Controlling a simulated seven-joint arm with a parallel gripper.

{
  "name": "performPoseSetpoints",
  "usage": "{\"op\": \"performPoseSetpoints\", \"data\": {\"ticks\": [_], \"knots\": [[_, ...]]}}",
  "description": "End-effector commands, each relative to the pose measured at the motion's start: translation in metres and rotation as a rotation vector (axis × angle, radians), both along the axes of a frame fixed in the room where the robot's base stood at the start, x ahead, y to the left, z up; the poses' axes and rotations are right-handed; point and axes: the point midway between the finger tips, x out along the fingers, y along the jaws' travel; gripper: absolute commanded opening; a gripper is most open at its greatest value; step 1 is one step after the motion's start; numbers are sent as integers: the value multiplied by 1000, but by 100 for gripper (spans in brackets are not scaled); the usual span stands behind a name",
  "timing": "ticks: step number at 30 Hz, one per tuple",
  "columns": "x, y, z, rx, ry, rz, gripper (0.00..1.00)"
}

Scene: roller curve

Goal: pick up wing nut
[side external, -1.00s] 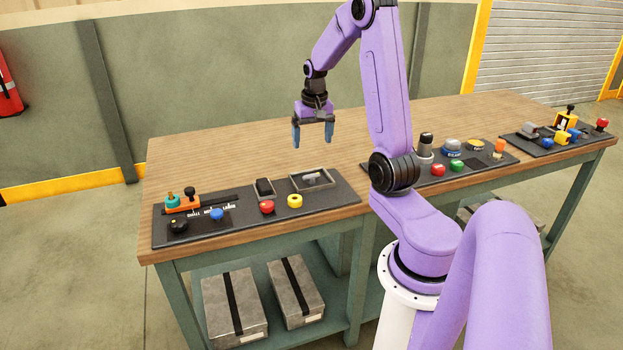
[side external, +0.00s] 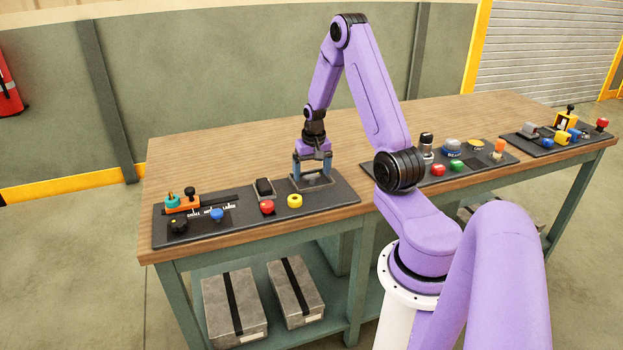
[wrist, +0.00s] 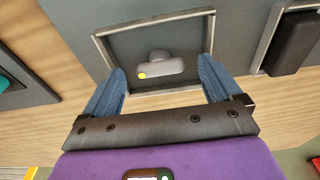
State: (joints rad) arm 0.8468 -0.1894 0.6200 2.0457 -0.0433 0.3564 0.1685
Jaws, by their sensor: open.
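The wing nut (wrist: 161,67) is a grey piece with a yellow spot at one end. It lies in a shallow tray with a pale rim (wrist: 150,20), seen in the wrist view. My gripper (wrist: 163,84) is open, with its blue fingers spread to either side of the near part of the tray. In the side view my gripper (side external: 313,178) points down at the tray (side external: 329,184), and its fingers largely hide the wing nut there. The wing nut is not between closed fingers, and I cannot tell the exact height of the fingertips above the tray floor.
A dark rocker block (side external: 264,187) stands left of the tray. A red button (side external: 267,207) and a yellow ring-shaped button (side external: 295,201) sit in front. An orange slider (side external: 183,203) is at the panel's left end. The wooden tabletop behind is clear.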

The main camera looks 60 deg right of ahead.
Motion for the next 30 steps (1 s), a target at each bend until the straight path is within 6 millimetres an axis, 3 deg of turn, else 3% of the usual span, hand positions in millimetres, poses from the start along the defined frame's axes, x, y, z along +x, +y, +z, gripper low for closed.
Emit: {"op": "performPoseSetpoints", "data": {"ticks": [11, 16, 30], "knots": [[1, -1, -8, -1, -1, 1, 88], [1, -1, -8, 0, 0, 1, 33], [1, -1, -1, -1, -1, 0, 31]]}}
